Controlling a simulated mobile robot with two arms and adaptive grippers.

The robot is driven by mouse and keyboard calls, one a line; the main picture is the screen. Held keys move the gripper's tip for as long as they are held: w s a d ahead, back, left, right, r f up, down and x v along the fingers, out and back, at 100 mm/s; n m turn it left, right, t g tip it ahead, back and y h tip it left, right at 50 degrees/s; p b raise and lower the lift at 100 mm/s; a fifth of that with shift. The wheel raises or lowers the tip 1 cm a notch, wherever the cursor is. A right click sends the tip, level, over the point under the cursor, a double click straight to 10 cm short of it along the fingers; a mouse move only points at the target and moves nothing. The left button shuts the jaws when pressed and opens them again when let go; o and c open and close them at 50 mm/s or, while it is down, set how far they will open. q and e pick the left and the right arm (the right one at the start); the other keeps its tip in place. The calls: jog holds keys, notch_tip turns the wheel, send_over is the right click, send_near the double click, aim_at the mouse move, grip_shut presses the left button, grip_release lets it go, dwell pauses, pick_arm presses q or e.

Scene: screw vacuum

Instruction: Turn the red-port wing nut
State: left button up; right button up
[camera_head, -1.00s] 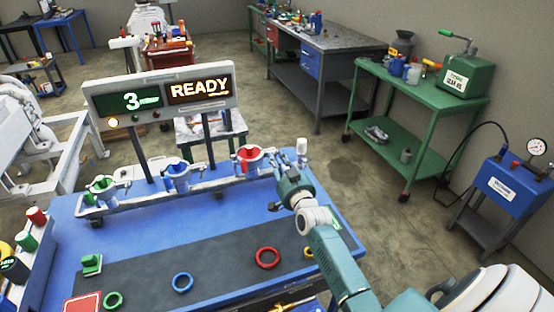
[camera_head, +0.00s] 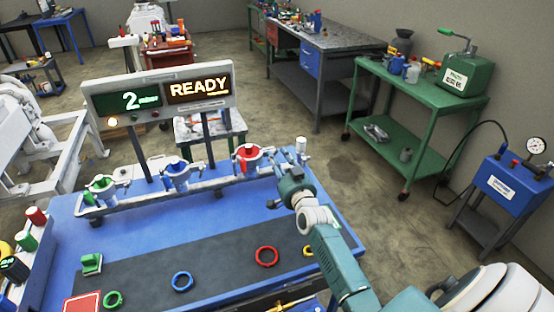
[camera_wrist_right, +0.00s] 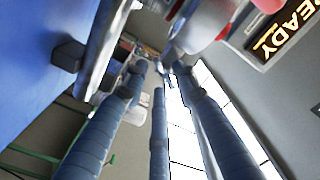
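The red port (camera_head: 249,152) stands at the right part of the rail on the blue bench, with a red top in a pale clamp-like holder. Its wing nut is too small to make out. My right gripper (camera_head: 283,170) is just right of the red port, at the rail's right end. In the right wrist view its blue-grey fingers (camera_wrist_right: 160,72) show gaps between their tips, with nothing seen held. A blurred red and pale part, likely the red port (camera_wrist_right: 207,22), lies above the fingers there. My left gripper is not in view.
Blue (camera_head: 176,172) and green (camera_head: 102,184) ports stand further left on the rail. A white cylinder (camera_head: 301,146) stands at the right end. A display (camera_head: 160,96) reads "2" and "READY" above. Coloured rings, including a red one (camera_head: 266,257), lie on the dark mat (camera_head: 215,273).

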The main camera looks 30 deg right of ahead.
jog(key=shift+a, duration=0.1)
jog(key=v, duration=1.2)
jog(key=shift+f, duration=0.1)
